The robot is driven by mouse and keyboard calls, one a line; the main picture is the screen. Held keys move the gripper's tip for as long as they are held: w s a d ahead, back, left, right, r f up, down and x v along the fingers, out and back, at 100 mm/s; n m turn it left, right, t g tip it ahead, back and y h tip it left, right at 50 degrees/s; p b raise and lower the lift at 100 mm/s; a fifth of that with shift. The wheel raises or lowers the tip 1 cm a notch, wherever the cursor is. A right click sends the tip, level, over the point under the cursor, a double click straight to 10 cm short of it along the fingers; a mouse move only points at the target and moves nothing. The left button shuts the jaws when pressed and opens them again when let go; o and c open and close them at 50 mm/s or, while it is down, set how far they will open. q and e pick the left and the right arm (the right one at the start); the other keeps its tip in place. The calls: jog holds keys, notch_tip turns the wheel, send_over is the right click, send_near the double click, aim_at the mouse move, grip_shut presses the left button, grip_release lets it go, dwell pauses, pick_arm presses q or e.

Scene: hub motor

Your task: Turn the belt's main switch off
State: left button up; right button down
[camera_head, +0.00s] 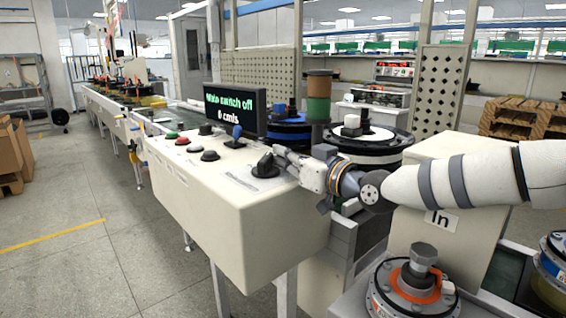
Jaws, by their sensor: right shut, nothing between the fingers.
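The main switch, a black rotary knob (265,167), sits on the near right part of the white control box (220,200). My right gripper (281,153) comes in from the right, shut, with its tip at or just beside the knob. Whether it touches the knob I cannot tell. A black display (234,112) behind the controls reads "Main switch off" and "0 cm/s" in green. The belt line (110,105) runs away to the back left. My left gripper is out of view.
The box also carries a blue lever (236,136), black knobs (210,155) and coloured buttons (182,141). A hub motor (412,285) stands at the front right. A round black fixture (365,137) is behind my right wrist.

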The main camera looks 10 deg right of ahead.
dwell(0.3)
jog(key=v, duration=1.2)
